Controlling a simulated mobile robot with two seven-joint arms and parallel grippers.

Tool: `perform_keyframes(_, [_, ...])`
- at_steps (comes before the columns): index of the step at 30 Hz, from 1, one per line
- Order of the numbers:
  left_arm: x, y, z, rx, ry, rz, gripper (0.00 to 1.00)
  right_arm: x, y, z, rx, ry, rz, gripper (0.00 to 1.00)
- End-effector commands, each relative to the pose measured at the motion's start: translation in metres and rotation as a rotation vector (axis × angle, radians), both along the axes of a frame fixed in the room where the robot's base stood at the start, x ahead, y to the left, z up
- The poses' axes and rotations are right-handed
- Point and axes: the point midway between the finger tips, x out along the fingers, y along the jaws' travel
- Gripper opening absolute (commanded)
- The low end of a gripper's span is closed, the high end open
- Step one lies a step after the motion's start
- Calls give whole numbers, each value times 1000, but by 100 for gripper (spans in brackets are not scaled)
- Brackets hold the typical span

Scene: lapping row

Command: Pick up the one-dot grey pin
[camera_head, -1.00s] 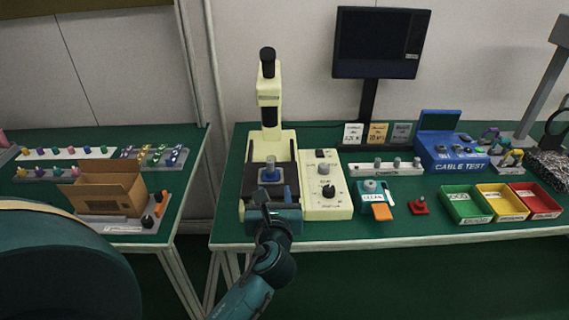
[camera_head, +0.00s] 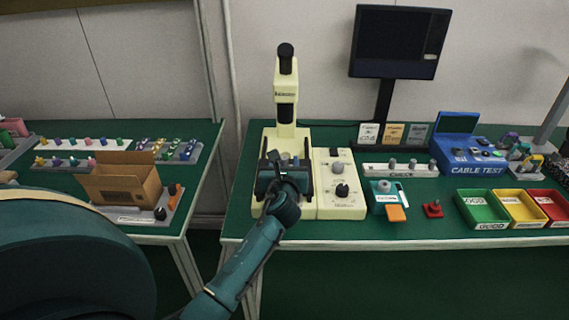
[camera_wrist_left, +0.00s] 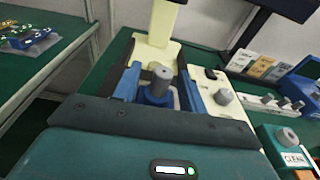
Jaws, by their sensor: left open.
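A grey pin (camera_wrist_left: 162,76) stands upright in a blue holder (camera_wrist_left: 157,96) on the cream lapping machine (camera_head: 286,112). My left gripper (camera_head: 284,166) is over the front of that machine, and in the head view it largely hides the pin and holder. In the left wrist view the gripper (camera_wrist_left: 160,88) is open, with the pin ahead of its jaws and not gripped. Several other grey pins (camera_head: 412,163) stand in a white rack (camera_head: 370,169) to the right. I cannot make out dots on any pin. My right gripper is not in view.
The control box (camera_head: 341,195) with knobs adjoins the machine on its right. Beyond it are the CLEAN unit (camera_head: 382,200), a red piece (camera_head: 433,209), and a green bin (camera_head: 482,211). A cardboard box (camera_head: 122,185) stands on the separate left table.

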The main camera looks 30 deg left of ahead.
Motion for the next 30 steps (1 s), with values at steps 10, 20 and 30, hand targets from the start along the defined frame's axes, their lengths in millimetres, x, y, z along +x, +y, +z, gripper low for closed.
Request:
perform_keyframes(10, [1, 1, 0, -1, 1, 0, 33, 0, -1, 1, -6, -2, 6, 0])
perform_keyframes(20, [1, 0, 0, -1, 1, -1, 6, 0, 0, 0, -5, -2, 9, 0])
perform_keyframes(30, [1, 0, 1, 0, 0, -1, 0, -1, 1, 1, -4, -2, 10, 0])
